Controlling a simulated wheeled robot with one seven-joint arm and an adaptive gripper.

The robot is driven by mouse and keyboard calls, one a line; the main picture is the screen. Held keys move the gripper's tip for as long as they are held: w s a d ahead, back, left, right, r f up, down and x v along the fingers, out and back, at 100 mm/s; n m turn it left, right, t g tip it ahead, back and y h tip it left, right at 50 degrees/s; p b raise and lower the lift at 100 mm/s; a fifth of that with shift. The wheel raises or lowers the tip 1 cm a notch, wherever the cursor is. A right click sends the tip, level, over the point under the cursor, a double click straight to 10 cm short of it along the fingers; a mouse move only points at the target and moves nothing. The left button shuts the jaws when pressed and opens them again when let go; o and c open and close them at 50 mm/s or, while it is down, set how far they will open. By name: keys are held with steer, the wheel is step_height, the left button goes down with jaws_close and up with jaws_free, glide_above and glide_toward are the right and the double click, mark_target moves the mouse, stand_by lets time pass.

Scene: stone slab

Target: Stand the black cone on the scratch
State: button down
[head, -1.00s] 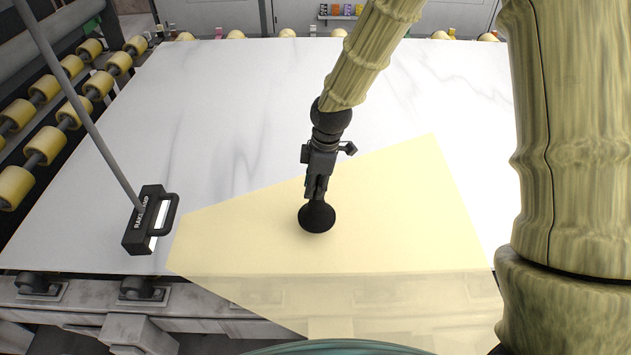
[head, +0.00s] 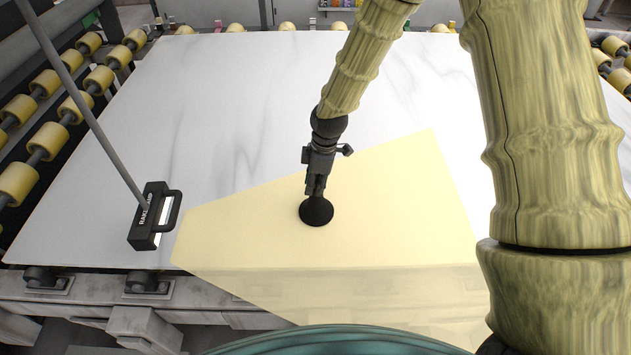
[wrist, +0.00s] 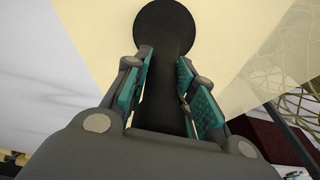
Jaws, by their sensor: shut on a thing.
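The black cone (head: 316,212) is held point up over the pale yellow patch on the white stone slab (head: 230,110). My gripper (head: 317,186) is shut on its narrow upper part, above the round base. In the wrist view the dark cone (wrist: 165,30) runs between the teal finger pads of my gripper (wrist: 165,75), with its wide base beyond the fingertips. The base is at or very near the slab; I cannot tell whether it touches. I cannot make out the scratch in either view.
A black lamp block (head: 152,215) with a handle and a grey rod stands on the slab's left side. The yellow patch (head: 400,190) spills past the slab's front edge. Yellow rollers (head: 48,140) line the left. The slab is clear behind the cone.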

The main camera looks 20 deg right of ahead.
steer(key=c, duration=1.2)
jaws_free()
steer(key=shift+f, duration=0.1)
steer(key=shift+s+d+r+b, duration=0.1)
steer(key=shift+d+r+b, duration=0.4)
steer(key=shift+r, duration=1.5)
steer(key=shift+s+d+r+b, duration=0.1)
steer(key=shift+r+b, duration=0.75)
steer(key=shift+r, duration=1.2)
steer(key=shift+s+d+r+b, duration=0.2)
steer(key=shift+r+b, duration=0.45)
steer(key=shift+r, duration=1.35)
steer(key=shift+w+d, duration=0.1)
